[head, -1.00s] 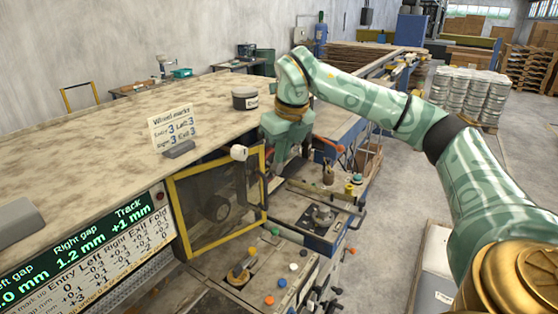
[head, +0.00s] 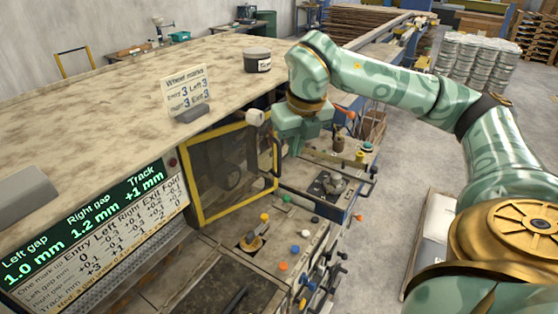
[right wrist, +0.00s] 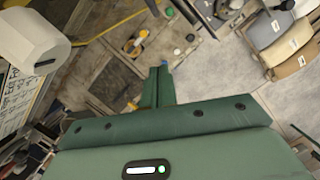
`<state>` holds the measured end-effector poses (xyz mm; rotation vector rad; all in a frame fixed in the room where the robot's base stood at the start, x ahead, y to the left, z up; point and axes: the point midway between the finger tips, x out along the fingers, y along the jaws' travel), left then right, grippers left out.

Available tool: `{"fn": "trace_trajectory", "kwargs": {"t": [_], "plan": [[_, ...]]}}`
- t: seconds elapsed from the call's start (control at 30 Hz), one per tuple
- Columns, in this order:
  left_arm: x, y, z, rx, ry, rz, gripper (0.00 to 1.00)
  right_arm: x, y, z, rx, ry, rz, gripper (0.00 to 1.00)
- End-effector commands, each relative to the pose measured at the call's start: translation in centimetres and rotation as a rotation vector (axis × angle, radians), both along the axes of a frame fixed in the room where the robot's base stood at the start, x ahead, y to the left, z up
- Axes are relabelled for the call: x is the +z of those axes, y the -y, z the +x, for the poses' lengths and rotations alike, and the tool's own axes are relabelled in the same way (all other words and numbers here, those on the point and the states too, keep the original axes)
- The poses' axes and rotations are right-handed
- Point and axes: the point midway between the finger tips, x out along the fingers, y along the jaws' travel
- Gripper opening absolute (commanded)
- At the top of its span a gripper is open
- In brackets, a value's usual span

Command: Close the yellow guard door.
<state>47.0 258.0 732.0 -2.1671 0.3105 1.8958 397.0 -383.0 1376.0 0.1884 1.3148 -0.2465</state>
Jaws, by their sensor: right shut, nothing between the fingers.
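The yellow guard door (head: 240,206) has a yellow frame around a dark see-through panel. In the head view it stands at an angle below the worktop's front edge, apparently partly open. My right gripper (head: 285,146) is beside the door's right upright, pointing down. Its fingertips are hidden or unclear there, so I cannot tell whether they touch the door. In the right wrist view the fingers (right wrist: 158,84) are together and empty. A yellow strip, likely part of the door, shows at that view's upper left. My left gripper is not in view.
The worktop (head: 120,95) carries a sign (head: 187,92) and a dark jar (head: 257,60). A white knob-like part (head: 255,117) sits above the door. A lower machine deck with coloured knobs (head: 283,266) lies in front. A lit display (head: 85,225) is at the left.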

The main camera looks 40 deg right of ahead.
Motion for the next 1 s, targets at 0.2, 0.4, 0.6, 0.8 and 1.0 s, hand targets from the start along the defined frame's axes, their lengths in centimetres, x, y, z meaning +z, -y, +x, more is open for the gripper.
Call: {"fn": "trace_trajectory", "kwargs": {"t": [0.2,0.4,0.6,0.8,1.0], "plan": [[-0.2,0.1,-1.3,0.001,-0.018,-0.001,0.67,-4.1,0.3,0.8,0.002,-0.007,0.001,0.00],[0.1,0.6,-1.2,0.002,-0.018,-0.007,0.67,-8.2,0.6,1.9,0.002,-0.006,0.000,0.00],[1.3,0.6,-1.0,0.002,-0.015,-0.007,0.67,-8.6,1.3,4.5,0.001,-0.001,0.001,0.00],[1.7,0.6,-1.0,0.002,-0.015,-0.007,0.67,-8.8,1.8,5.8,0.001,-0.002,0.000,0.00],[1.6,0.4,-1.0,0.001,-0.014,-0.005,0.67,-8.8,1.8,5.9,0.003,-0.002,0.000,0.00]]}}
